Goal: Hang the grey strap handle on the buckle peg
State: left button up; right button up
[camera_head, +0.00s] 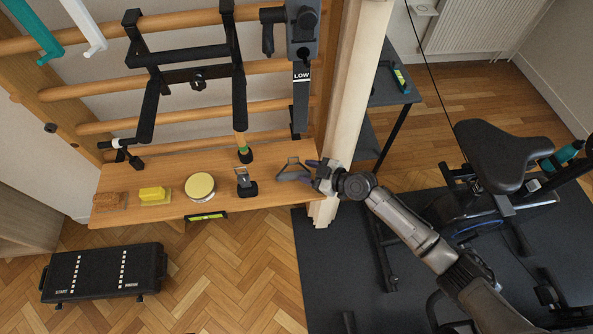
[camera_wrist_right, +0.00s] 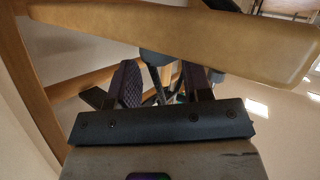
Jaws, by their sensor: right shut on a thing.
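The grey strap handle (camera_head: 291,164) is a small triangular loop at the right end of the wooden shelf. My right gripper (camera_head: 316,172) comes in from the right and is shut on the handle, whose loop points left. In the right wrist view the two dark fingers (camera_wrist_right: 163,84) show, with dark parts between them that I cannot clearly make out. The buckle peg (camera_head: 246,186) is a small black stand with a metallic upper part on the shelf, left of the handle and apart from it. My left gripper is not in view.
The wooden shelf (camera_head: 225,203) also bears a round yellow-topped tin (camera_head: 200,186), a yellow block (camera_head: 152,194) and a brown brush-like block (camera_head: 107,201). A pale post (camera_head: 352,90) stands close behind my right gripper. Black bars and wooden rungs rise behind the shelf.

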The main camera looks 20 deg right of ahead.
jog(key=c, duration=0.3)
jog(key=shift+r, duration=0.1)
jog(key=shift+c, duration=0.3)
jog(key=shift+r+p, duration=0.35)
grip_shut()
jog(key=shift+r+p, duration=0.9)
jog(key=shift+r, duration=0.45)
jog(key=shift+r+p, duration=0.5)
jog(key=shift+r, duration=0.25)
jog(key=shift+o, duration=1.2)
grip_release()
grip_shut()
